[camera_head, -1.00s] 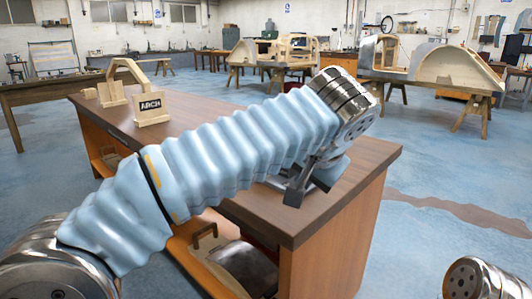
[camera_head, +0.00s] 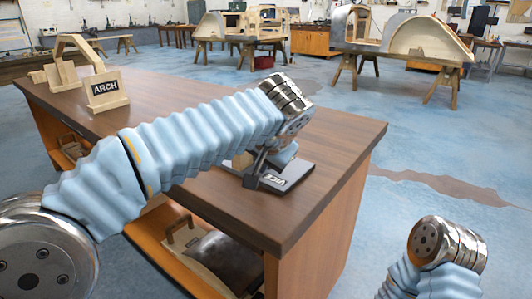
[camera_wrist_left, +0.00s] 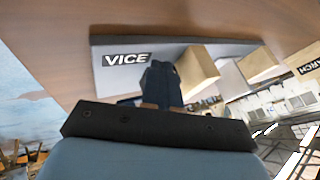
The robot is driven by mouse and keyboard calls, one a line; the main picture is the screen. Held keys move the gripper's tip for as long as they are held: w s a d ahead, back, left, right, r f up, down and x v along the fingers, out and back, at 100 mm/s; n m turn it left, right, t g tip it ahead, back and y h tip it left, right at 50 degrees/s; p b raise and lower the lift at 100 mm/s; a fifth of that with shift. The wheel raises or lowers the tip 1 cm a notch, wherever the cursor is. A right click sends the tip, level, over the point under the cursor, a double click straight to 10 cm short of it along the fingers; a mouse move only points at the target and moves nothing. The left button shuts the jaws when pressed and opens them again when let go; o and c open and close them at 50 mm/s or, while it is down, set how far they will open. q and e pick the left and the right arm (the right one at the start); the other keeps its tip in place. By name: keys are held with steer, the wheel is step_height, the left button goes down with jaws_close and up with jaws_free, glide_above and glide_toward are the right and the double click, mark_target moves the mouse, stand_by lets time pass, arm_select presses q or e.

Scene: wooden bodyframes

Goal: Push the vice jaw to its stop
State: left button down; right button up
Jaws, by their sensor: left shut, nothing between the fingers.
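The vice stands on the bench top, with its dark base plate (camera_head: 290,174) and label near the right end, mostly behind my left arm. A pale wooden jaw block (camera_head: 242,160) shows just left of my left gripper (camera_head: 255,172). In the left wrist view the grey base plate (camera_wrist_left: 110,75) carries the VICE label. My shut, empty left gripper (camera_wrist_left: 160,75) is beside one wooden block (camera_wrist_left: 195,70), and a second wooden block (camera_wrist_left: 258,64) stands beyond it. I cannot tell whether the fingers touch the nearer block. My right gripper is out of view.
The brown bench top (camera_head: 170,100) is clear between the vice and the wooden ARCH stand (camera_head: 106,90) at its far left. A shelf below holds a wooden-handled grey object (camera_head: 222,258). Wooden body frames (camera_head: 430,40) stand on trestles far behind.

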mark_target(246, 166)
arm_select(q)
steer(key=shift+w+a, duration=0.55)
steer(key=shift+a, duration=0.25)
steer(key=shift+w+a, duration=0.55)
steer(key=shift+a, duration=0.25)
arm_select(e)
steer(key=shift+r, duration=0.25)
